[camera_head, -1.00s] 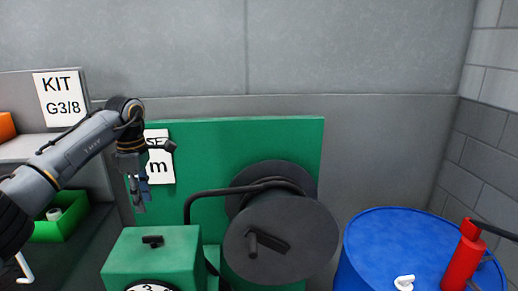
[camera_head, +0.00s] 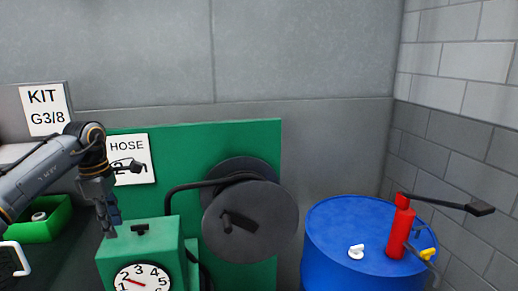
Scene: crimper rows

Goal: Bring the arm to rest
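My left arm comes in from the left edge. Its gripper (camera_head: 109,220) points down at the left end of the green dial box (camera_head: 169,253), by the black knob (camera_head: 140,229) on its top. I see nothing held in it, but its fingers are small and dark, so I cannot tell whether they are apart or closed. I cannot tell whether it touches the box. My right arm and gripper are out of view.
A black hose reel (camera_head: 250,222) stands before a green panel (camera_head: 262,140). A blue drum (camera_head: 345,230) with a red hand pump (camera_head: 399,228) stands at the right. A green bin (camera_head: 36,231) lies at the left, below the KIT sign (camera_head: 45,108).

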